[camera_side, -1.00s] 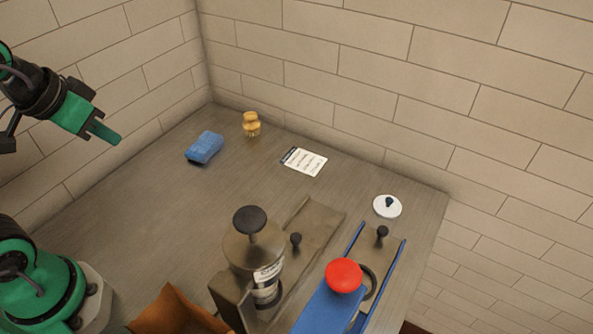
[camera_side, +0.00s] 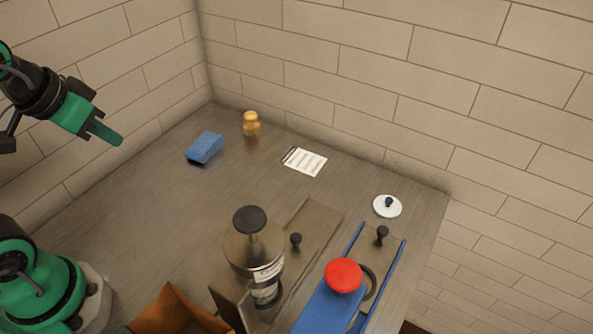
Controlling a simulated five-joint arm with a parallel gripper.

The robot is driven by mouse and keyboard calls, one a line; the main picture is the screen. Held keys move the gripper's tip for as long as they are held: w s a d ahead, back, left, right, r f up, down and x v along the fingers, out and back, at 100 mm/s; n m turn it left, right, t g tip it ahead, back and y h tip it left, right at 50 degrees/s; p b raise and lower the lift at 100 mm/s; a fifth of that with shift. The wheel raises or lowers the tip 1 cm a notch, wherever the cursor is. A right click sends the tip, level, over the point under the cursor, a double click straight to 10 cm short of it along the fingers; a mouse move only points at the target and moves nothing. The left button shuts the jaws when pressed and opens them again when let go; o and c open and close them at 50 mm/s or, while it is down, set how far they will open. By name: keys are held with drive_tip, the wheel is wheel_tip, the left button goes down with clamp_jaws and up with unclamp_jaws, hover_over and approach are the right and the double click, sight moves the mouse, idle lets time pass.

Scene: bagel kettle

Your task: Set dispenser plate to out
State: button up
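The dispenser (camera_side: 249,252), a metal hopper with a black knob on top and a label on its front, stands at the lower middle of the counter. A flat brown-grey plate (camera_side: 316,226) with a small black knob (camera_side: 295,239) extends from beside it toward the upper right. Which position the plate is in I cannot tell for sure. My gripper (camera_side: 104,134) is at the upper left, raised and far from the dispenser.
A blue rail unit (camera_side: 328,308) with a red button (camera_side: 343,275) and a black-knobbed slide (camera_side: 382,233) stands right of the dispenser. A white lid (camera_side: 387,207), card (camera_side: 304,161), blue sponge (camera_side: 205,147) and yellow jar (camera_side: 251,123) lie further back. An orange-brown bin (camera_side: 172,312) is in front. The left counter is clear.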

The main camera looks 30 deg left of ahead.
drive_tip(key=o, duration=0.6)
drive_tip(key=shift+w+d, duration=0.15)
drive_tip(key=shift+w, duration=0.05)
drive_tip(key=m+g, duration=0.5)
drive_tip(key=m, duration=1.7)
hover_over(296, 236)
drive_tip(key=f, duration=1.4)
drive_tip(key=shift+a+f, duration=0.15)
drive_tip(key=shift+a, duration=0.2)
drive_tip(key=shift+d+f+m+g, duration=0.3)
drive_tip(key=shift+d, duration=0.1)
drive_tip(key=shift+f, duration=0.1)
drive_tip(key=shift+f, duration=3.8)
